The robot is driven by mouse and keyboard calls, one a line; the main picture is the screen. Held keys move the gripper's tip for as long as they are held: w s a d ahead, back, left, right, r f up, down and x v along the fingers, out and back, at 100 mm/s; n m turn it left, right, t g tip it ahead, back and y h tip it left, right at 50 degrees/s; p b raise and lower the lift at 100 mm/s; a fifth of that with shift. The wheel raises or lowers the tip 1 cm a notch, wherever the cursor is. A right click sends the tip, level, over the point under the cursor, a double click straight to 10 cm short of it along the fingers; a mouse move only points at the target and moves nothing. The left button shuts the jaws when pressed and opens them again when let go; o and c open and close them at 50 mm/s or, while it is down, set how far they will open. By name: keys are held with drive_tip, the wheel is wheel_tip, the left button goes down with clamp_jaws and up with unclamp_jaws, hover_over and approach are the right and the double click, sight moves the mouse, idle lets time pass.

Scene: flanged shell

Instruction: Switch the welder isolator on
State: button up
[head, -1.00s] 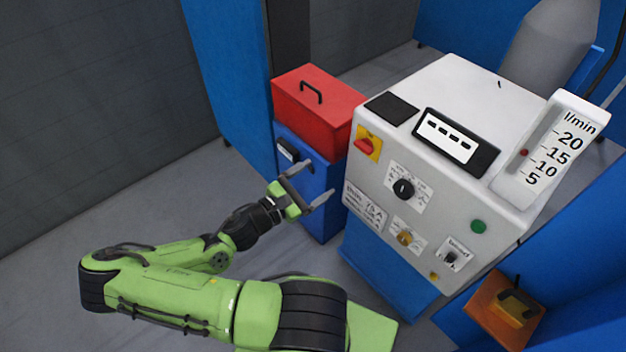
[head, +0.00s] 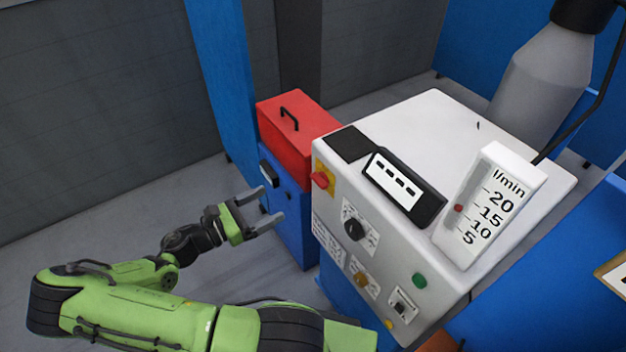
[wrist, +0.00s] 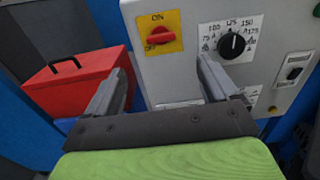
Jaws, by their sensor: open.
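The welder (head: 440,120) is a white box with controls on its front. Its isolator (head: 320,181) is a red rotary handle on a yellow plate at the upper left of that front. In the wrist view the isolator handle (wrist: 159,36) lies nearly level, with ON printed above and OFF at lower left; its left end is by OFF. My gripper (head: 268,208) is open and empty, left of the welder front and apart from it. In the wrist view the open fingers (wrist: 160,85) show below the isolator, with nothing between them but the panel behind.
A red toolbox (head: 290,135) stands on a blue cabinet (head: 290,215) left of the welder. A black dial (head: 354,229), a green button (head: 419,280) and a flow gauge (head: 490,205) are on the welder. Open floor lies left of my gripper.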

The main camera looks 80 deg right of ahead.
sight(316, 181)
drive_tip(key=b+x, duration=0.1)
drive_tip(key=x, duration=1.3)
drive_tip(key=shift+s, duration=0.1)
drive_tip(key=c, duration=1.1)
drive_tip(key=shift+o, duration=0.2)
